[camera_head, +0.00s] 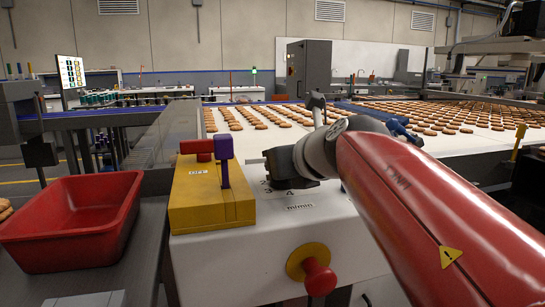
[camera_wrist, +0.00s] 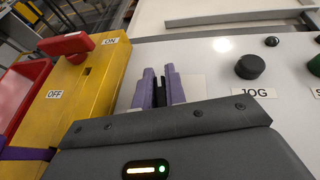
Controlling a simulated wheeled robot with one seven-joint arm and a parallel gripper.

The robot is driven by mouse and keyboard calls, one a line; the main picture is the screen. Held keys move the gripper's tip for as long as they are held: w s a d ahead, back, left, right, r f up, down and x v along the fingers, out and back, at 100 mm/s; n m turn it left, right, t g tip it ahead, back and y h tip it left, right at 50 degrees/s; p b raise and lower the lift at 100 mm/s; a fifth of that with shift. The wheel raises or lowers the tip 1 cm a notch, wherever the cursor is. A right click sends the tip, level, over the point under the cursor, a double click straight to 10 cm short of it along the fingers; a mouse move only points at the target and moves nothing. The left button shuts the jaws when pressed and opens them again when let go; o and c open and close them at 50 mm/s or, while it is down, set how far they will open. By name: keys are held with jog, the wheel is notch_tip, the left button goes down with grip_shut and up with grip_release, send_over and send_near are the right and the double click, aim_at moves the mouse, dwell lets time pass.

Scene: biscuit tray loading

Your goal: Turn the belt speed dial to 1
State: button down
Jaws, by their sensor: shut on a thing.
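The belt speed dial (camera_wrist: 159,94) shows in the wrist view as a dark, narrow shape between the two purple fingers of my gripper (camera_wrist: 161,78). The fingers are shut on it. In the head view my gripper (camera_head: 280,168) is low over the white control panel (camera_head: 325,228) and hides the dial. The scale numbers 3 and 4 and an m/min label (camera_head: 299,206) show beside and below my gripper. The dial's pointer and the number 1 are hidden, so I cannot tell its setting.
Left of the dial is a yellow switch box (camera_head: 205,205) with a red handle (camera_head: 197,147) and an upright purple part (camera_head: 224,163). A red emergency button (camera_head: 319,278) is on the front. A black JOG knob (camera_wrist: 250,66) is to the right. A red crate (camera_head: 75,225) stands left.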

jog(key=shift+d+m+t+h, duration=0.15)
jog(key=shift+m+t+h, duration=0.25)
jog(key=shift+m+h, duration=0.8)
jog(key=c, duration=1.4)
grip_release()
jog(key=shift+c, duration=0.2)
